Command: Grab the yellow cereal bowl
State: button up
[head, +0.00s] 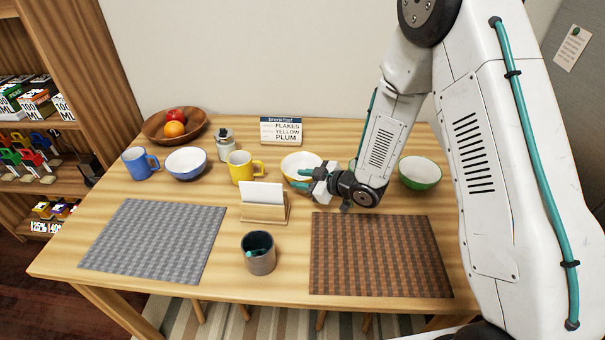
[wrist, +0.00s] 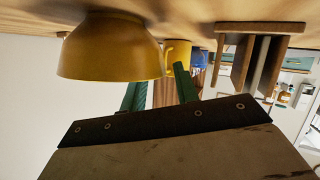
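The yellow cereal bowl (head: 301,163), white inside, stands upright on the wooden table near the back middle. In the wrist view, which is upside down, the bowl (wrist: 110,48) fills the upper left. My gripper (head: 302,178) is at the bowl's near right side, low over the table. Its two teal fingers are apart, with bare space between them in the wrist view (wrist: 160,84). One finger's tip is hidden by the bowl in the wrist view. I cannot tell whether a finger touches the bowl.
A yellow mug (head: 241,168) and a wooden holder with white cards (head: 265,211) stand left of my gripper. A green bowl (head: 420,173) is at right. A blue bowl (head: 186,164), blue mug (head: 140,164) and fruit bowl (head: 150,127) are further left. A grey cup (head: 259,260) stands in front.

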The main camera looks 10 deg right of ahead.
jog(key=shift+x, duration=0.85)
grip_shut()
jog(key=shift+r, duration=0.1)
